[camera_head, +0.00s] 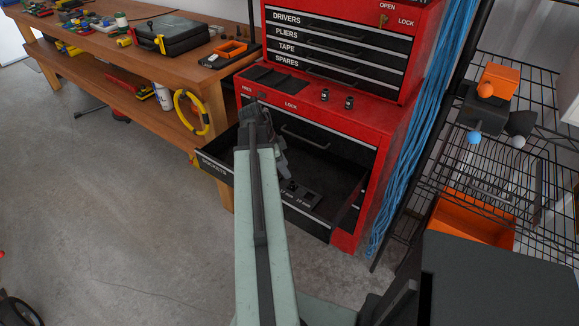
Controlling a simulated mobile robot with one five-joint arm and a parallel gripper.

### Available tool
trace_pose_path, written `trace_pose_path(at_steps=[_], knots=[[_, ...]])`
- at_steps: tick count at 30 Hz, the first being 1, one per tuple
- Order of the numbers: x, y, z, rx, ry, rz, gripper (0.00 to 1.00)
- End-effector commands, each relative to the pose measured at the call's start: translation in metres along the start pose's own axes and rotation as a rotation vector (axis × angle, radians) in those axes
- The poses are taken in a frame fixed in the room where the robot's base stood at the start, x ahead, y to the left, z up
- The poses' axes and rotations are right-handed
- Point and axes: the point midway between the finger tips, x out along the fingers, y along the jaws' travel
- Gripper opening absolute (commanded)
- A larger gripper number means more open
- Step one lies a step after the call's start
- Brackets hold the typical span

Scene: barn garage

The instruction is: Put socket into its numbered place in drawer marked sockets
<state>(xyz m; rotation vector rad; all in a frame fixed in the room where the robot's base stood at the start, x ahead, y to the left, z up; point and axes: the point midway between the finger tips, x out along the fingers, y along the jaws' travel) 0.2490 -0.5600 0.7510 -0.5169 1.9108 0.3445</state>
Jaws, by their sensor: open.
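The open drawer marked SOCKETS (213,168) juts out from the lower part of the red tool chest. Inside it is a dark socket holder (300,193) with millimetre labels, too small to read surely. Two small dark sockets (325,95) (349,102) stand upright and apart on the chest's red ledge. My gripper (258,112) is open at the ledge's front edge, left of both sockets and apart from them. My arm hides part of the drawer; I see nothing held between the jaws, though they show small and dark.
A wire shelf (480,150) and hanging blue cables (428,110) are at right.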

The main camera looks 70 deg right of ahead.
Motion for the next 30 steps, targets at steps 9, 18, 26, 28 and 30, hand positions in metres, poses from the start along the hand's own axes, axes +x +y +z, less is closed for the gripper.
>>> trace_pose_path(at_steps=[9, 18, 26, 28, 30], knots=[[-0.043, 0.000, -0.001, 0.000, 0.000, 0.001, 0.46], [-0.044, 0.000, 0.010, -0.034, -0.005, -0.005, 0.46], [-0.122, 0.037, 0.222, -0.866, -0.099, -0.151, 0.46], [-0.147, 0.070, 0.290, -1.173, -0.120, -0.208, 0.46], [-0.171, 0.113, 0.352, -1.480, -0.135, -0.268, 0.46]])
